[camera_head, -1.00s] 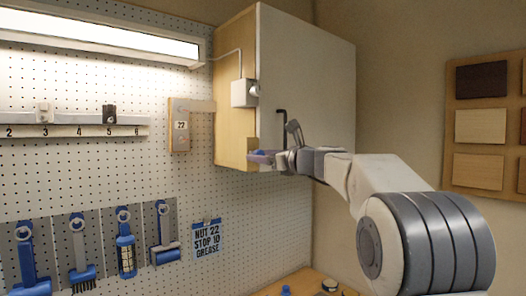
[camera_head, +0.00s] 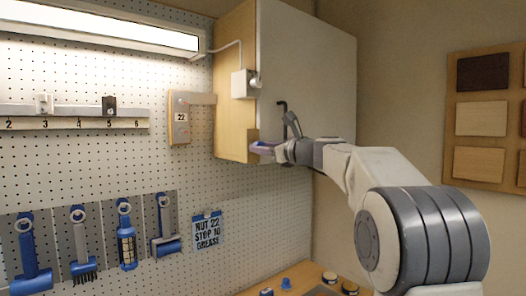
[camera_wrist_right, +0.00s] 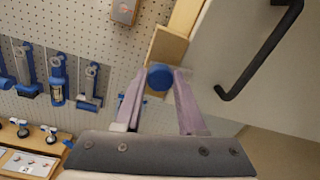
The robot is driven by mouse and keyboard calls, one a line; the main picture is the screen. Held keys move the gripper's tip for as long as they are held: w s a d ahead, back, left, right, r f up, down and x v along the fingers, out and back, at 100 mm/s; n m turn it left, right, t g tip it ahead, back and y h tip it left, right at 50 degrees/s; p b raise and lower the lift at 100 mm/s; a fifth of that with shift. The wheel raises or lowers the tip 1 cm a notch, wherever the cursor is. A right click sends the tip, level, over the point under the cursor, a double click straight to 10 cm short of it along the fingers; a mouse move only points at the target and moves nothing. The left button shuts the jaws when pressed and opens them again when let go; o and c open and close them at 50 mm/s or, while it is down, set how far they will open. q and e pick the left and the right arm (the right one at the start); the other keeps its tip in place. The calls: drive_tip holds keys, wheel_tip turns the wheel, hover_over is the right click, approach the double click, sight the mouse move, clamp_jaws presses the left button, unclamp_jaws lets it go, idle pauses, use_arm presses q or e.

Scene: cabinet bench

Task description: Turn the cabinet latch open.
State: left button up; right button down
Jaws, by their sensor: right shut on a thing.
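The cabinet (camera_head: 308,75) hangs on the wall, with a pale door and a wooden side. A blue round latch knob (camera_wrist_right: 160,77) sits at the cabinet's lower edge in the right wrist view. My right gripper (camera_head: 262,148) is at the cabinet's lower front corner. In the right wrist view its two purple-grey fingers (camera_wrist_right: 159,90) stand on either side of the knob and are shut on it. In the head view the fingers mostly hide the knob. My left gripper is in neither view.
A dark door handle (camera_wrist_right: 262,50) is to the right of the knob. A white switch box (camera_head: 243,84) is on the cabinet's side. Blue-handled tools (camera_head: 125,240) hang on the pegboard at left. Small items (camera_head: 330,278) stand on the bench below.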

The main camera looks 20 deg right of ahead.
drive_tip(key=shift+n+y+b, duration=0.3)
drive_tip(key=shift+n+b, duration=4.35)
drive_tip(key=shift+n, duration=3.95)
drive_tip(key=c, duration=0.5)
unclamp_jaws()
